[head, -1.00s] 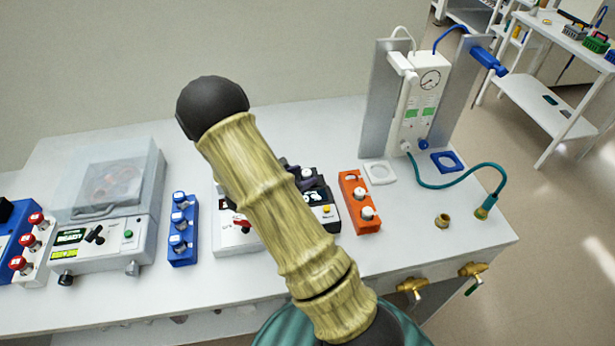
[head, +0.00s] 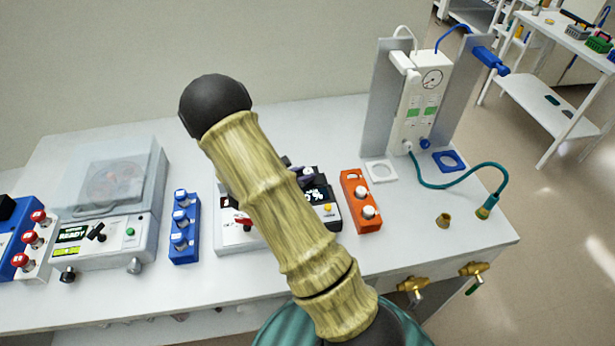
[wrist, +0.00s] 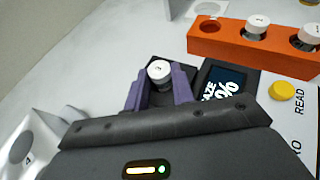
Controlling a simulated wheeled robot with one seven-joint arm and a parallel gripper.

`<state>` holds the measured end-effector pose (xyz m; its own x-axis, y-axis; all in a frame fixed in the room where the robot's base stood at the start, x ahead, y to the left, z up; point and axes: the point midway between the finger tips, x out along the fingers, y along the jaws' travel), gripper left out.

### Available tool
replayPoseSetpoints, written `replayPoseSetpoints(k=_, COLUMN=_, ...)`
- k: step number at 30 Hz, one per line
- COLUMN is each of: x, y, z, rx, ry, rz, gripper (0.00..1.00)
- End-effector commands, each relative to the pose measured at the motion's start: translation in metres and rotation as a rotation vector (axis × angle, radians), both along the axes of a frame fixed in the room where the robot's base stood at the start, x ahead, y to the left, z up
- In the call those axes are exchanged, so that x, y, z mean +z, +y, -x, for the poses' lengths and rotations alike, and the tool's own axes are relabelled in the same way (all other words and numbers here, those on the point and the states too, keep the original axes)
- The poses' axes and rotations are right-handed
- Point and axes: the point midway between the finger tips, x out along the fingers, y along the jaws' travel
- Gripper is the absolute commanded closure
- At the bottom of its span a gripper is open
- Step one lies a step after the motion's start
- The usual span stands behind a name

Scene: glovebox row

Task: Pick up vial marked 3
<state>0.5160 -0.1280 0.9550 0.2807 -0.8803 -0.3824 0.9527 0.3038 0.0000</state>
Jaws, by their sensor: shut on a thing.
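In the wrist view, my gripper (wrist: 160,78) has its two purple fingers shut on a white-capped vial (wrist: 157,69). The cap carries a small dark mark, turned sideways, which I cannot read for certain. The vial is over a dark square part of the haze meter (wrist: 212,82), and I cannot tell whether its base touches it. In the head view my arm hides the held vial, and only a bit of a purple finger (head: 303,178) shows beside the meter (head: 330,212).
An orange rack (head: 352,208) beside the meter holds two white-capped vials; its end hole (wrist: 205,31) is empty. A blue rack (head: 184,240) holds several vials. A lidded machine (head: 112,225) stands left. A gauge stand (head: 415,110) and teal hose (head: 450,183) are right.

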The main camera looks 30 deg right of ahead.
Motion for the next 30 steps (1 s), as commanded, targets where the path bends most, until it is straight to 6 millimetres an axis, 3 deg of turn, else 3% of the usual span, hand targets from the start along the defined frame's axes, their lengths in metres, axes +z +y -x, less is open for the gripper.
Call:
replayPoseSetpoints(k=8, x=0.012, y=0.0, z=-0.001, rx=-0.001, ry=-0.004, rz=0.0, gripper=1.0)
replayPoseSetpoints(k=21, x=0.083, y=0.0, z=-0.001, rx=0.0, ry=-0.005, rz=-0.002, gripper=1.0)
replayPoseSetpoints(k=30, x=0.1, y=0.0, z=0.0, rx=0.0, ry=0.0, rz=0.0, gripper=1.0)
